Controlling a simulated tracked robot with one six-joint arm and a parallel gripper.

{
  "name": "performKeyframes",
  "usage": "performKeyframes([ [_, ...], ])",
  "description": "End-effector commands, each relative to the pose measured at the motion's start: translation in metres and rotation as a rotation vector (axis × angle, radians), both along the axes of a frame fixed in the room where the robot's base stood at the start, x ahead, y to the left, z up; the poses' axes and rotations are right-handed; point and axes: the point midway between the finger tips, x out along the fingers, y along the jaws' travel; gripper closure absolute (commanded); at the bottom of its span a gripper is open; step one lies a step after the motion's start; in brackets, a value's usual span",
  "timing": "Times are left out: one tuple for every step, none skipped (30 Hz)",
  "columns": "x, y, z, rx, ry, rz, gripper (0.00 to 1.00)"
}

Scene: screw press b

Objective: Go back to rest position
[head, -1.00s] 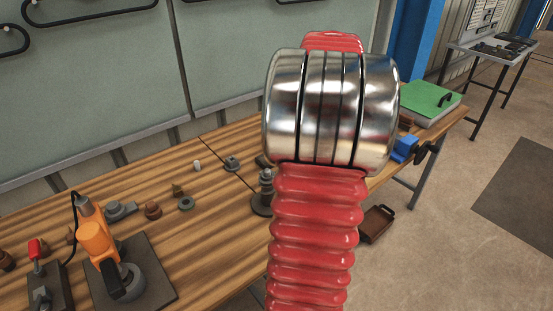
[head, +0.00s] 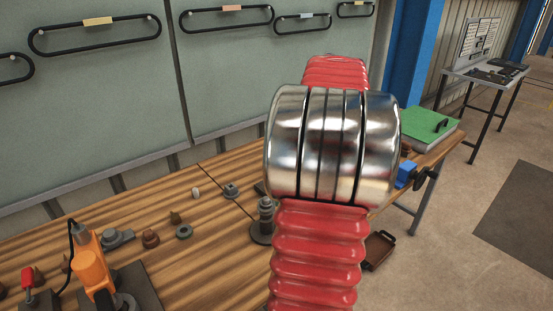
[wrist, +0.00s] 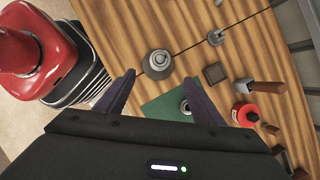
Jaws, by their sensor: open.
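My gripper (wrist: 160,82) shows in the wrist view as two dark fingers spread apart, with nothing held between them. Beyond the fingertips is a round grey metal part (wrist: 158,62) on the wooden workbench (wrist: 128,28). A green mat (wrist: 160,108) with a small ring-shaped part (wrist: 186,105) lies partly behind the right finger. In the head view my red ribbed arm with its shiny metal joint fills the middle, and my gripper is hidden. The workbench (head: 215,255) also shows there.
A grey stepped part (head: 264,218) stands beside my arm in the head view. An orange tool (head: 91,265) and several small parts are at left. Cabinets (head: 85,110) back the bench. A green-topped box (head: 428,127) and blue vise (head: 406,174) are at right, with open floor beyond.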

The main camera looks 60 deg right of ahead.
Motion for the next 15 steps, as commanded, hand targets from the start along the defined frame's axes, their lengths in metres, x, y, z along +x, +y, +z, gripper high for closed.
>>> performKeyframes([
  [0.0,0.0,-0.0001,0.0,0.0,0.0,0.38],
  [0.0,0.0,-0.0001,0.0,0.0,0.0,0.38],
  [0.0,0.0,-0.0001,0.0,0.0,0.0,0.38],
  [0.0,0.0,-0.0001,0.0,0.0,0.0,0.38],
  [0.0,0.0,-0.0001,0.0,0.0,0.0,0.38],
  [0.0,0.0,-0.0001,0.0,0.0,0.0,0.38],
  [0.0,0.0,-0.0001,0.0,0.0,0.0,0.38],
  [0.0,0.0,-0.0001,0.0,0.0,0.0,0.38],
  [0.0,0.0,-0.0001,0.0,0.0,0.0,0.38],
  [0.0,0.0,-0.0001,-0.001,0.0,0.002,0.38],
  [0.0,0.0,-0.0001,-0.002,-0.001,0.006,0.38],
  [0.0,0.0,-0.0001,-0.004,-0.003,0.013,0.38],
  [0.0001,-0.0002,-0.0001,-0.008,-0.006,0.022,0.38],
  [0.0003,-0.0008,-0.0002,-0.014,-0.01,0.034,0.38],
  [0.0007,-0.0021,-0.0004,-0.026,-0.016,0.052,0.38],
])
